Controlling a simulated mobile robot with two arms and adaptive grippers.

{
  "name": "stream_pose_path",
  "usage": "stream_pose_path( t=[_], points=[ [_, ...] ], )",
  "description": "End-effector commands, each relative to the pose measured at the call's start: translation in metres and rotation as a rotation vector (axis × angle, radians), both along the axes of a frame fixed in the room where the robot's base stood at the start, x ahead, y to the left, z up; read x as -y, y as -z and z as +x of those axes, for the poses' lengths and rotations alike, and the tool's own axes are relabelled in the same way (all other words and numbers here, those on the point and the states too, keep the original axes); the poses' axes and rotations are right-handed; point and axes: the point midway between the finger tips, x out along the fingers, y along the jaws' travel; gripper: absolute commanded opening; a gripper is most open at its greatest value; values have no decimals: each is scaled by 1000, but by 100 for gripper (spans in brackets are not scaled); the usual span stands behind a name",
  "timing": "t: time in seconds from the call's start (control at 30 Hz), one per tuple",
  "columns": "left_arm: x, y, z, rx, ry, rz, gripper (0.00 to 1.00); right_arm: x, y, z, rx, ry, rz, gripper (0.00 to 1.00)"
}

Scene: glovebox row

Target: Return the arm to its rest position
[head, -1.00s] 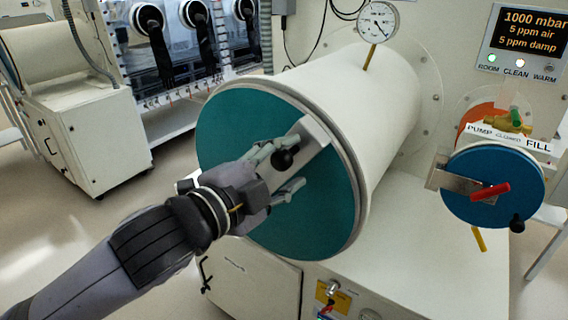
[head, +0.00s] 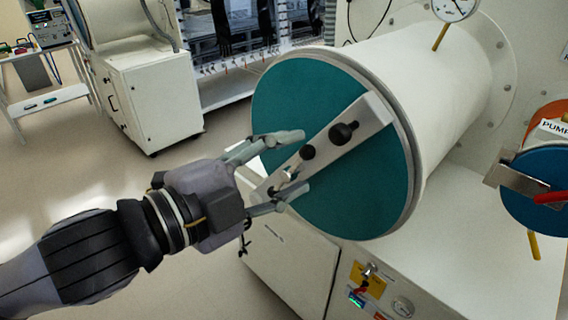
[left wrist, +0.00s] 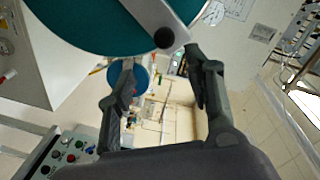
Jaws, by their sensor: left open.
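My left gripper (head: 292,166) is open in the head view, in front of the large teal round door (head: 300,100) of the white antechamber cylinder (head: 440,90). A grey metal bar (head: 365,118) with black knobs (head: 343,133) crosses the door. My right gripper is in neither view.
A smaller blue door (head: 535,180) with a red handle is at the right. Another white cabinet (head: 150,100) stands behind at left. Open floor (head: 60,170) lies at left.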

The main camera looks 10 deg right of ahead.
Motion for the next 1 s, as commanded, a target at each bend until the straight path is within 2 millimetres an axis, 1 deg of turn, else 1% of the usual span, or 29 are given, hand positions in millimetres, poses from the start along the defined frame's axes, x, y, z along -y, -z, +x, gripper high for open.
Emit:
stream_pose_path(
  t=[0.37, 0.43, 0.47, 0.57, 0.63, 0.67, 0.7, 0.73, 0.77, 0.8, 0.87, 0.9, 0.97, 1.0],
  points=[
    [0, 0, 0, 0, 0, 0, 48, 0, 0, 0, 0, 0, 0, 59],
    [0, 1, 4, -7, -6, -6, 48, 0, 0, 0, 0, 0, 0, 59],
    [-1, 2, 8, -17, -13, -11, 48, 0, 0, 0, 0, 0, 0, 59],
    [-3, 10, 40, -79, -67, -59, 48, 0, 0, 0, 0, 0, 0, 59],
    [-10, 26, 78, -153, -134, -111, 48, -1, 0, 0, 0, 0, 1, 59],
    [-13, 35, 96, -189, -167, -135, 48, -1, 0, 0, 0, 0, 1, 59],
    [-21, 51, 121, -240, -215, -167, 48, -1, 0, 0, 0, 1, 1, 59],
    [-27, 65, 139, -277, -252, -190, 48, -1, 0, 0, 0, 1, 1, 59],
    [-33, 80, 155, -316, -289, -211, 48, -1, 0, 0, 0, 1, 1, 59],
    [-43, 101, 175, -361, -338, -237, 48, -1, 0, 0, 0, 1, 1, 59],
    [-58, 137, 200, -430, -409, -268, 48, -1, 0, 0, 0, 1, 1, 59],
    [-69, 163, 214, -474, -453, -286, 48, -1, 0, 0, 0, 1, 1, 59],
    [-85, 203, 230, -536, -521, -306, 48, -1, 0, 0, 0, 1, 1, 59],
    [-96, 231, 237, -577, -564, -317, 48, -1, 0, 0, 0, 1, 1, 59]
  ],
)
